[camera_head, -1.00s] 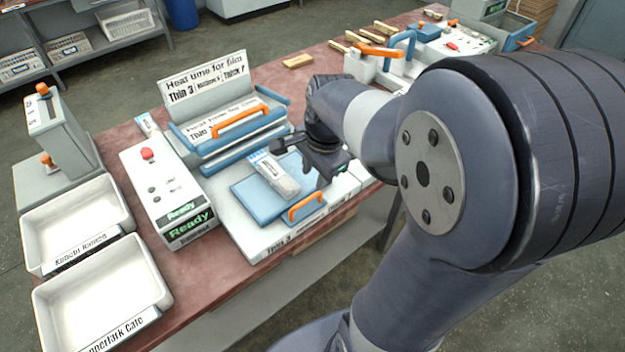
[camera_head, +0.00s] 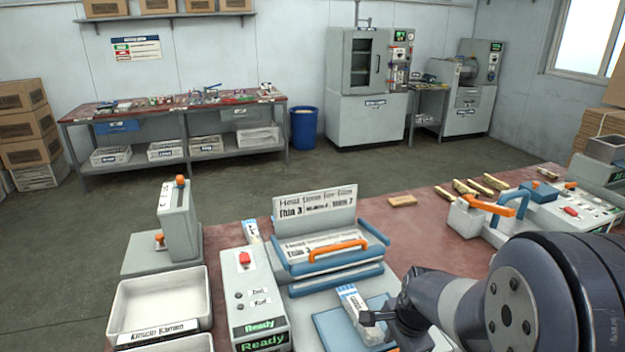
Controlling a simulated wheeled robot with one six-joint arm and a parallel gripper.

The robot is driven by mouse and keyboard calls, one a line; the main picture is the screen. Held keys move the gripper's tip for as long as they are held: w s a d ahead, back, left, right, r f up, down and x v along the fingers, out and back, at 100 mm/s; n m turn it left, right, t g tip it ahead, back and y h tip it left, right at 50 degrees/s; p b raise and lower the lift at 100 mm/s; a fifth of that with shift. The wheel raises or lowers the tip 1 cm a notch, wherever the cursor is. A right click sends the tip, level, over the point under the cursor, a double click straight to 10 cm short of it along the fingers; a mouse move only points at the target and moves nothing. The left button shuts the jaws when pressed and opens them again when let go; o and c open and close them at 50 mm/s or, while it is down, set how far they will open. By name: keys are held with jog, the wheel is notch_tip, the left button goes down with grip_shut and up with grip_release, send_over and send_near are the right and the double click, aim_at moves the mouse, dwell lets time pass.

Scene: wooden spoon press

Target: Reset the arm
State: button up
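My gripper (camera_head: 373,318) is at the lower middle of the head view, beside a packet (camera_head: 358,308) with a white and blue label. The packet rests on the blue pad (camera_head: 330,328) of the press. My arm hides part of the pad, and the picture's lower edge cuts off the press front. I cannot tell whether the fingers are apart or touch the packet. The press lid (camera_head: 325,252), with an orange handle, stands raised behind the packet.
A control box (camera_head: 250,295) showing "Ready" stands left of the press. A white tray (camera_head: 158,305) labelled for ramen is further left, near a grey stand (camera_head: 178,225). A second machine with an orange handle (camera_head: 489,207) and several wooden pieces are at right.

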aim_at(390, 346)
jog(key=shift+w+a+f, duration=0.1)
jog(key=shift+w+f, duration=0.1)
jog(key=shift+f, duration=0.95)
jog(key=shift+w+a, duration=0.15)
jog(key=shift+w, duration=0.55)
jog(key=shift+s+f, duration=0.1)
jog(key=shift+f, duration=0.05)
